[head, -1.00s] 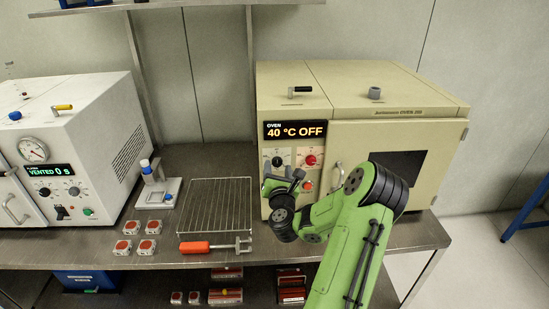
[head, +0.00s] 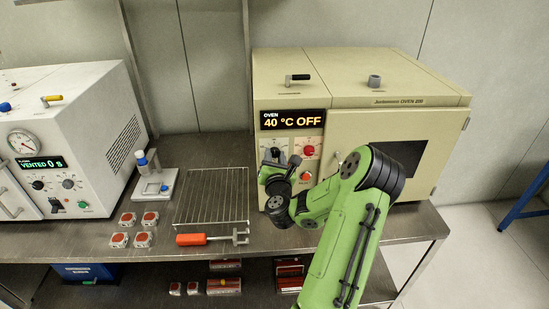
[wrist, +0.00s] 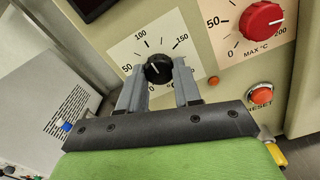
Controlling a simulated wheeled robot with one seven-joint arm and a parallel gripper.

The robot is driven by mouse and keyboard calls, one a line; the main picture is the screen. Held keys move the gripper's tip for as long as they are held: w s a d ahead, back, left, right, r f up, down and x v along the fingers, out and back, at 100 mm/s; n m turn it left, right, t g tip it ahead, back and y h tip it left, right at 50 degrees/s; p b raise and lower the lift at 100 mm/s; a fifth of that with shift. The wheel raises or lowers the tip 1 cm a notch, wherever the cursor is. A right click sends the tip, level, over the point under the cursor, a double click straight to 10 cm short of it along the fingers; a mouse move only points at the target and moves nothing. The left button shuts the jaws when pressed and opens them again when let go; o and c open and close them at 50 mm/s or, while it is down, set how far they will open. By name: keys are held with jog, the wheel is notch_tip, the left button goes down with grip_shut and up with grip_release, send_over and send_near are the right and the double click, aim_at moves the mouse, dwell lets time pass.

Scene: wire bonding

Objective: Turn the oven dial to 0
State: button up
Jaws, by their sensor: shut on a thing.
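The cream oven (head: 290,92) stands at the right of the bench, and its display (head: 292,120) reads 40 °C OFF. In the wrist view the black oven dial (wrist: 158,68) sits on a white scale plate marked 0, 50, 100, 150. My gripper (wrist: 160,77) has its two grey fingers on either side of the dial and is shut on it. The dial's pointer mark is small; it seems to face the upper left, between 50 and 100. In the head view my gripper (head: 273,157) is at the oven panel and covers most of the dial.
A red MAX °C knob (wrist: 262,20) is right of the dial, with an orange RESET button (wrist: 260,95) below it. The oven door handle (head: 338,158) is close to my arm. A wire rack (head: 213,195) and an orange-handled tool (head: 205,239) lie left on the bench.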

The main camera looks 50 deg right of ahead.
jog(key=shift+n, duration=0.3)
jog(key=n, duration=0.2)
jog(key=shift+n, duration=0.4)
jog(key=n, duration=0.4)
jog(key=shift+s+n, duration=0.1)
jog(key=shift+n, duration=0.2)
jog(key=n, duration=0.4)
jog(key=shift+d+n, duration=0.1)
jog(key=shift+n, duration=0.2)
jog(key=n+b, duration=0.1)
jog(key=n, duration=0.2)
jog(key=shift+n, duration=0.3)
jog(key=n+b, duration=0.1)
jog(key=n, duration=0.4)
jog(key=shift+s+n+b, duration=0.1)
jog(key=shift+n+b, duration=1.35)
jog(key=shift+n, duration=1.35)
jog(key=o, duration=1)
jog(key=shift+r, duration=0.15)
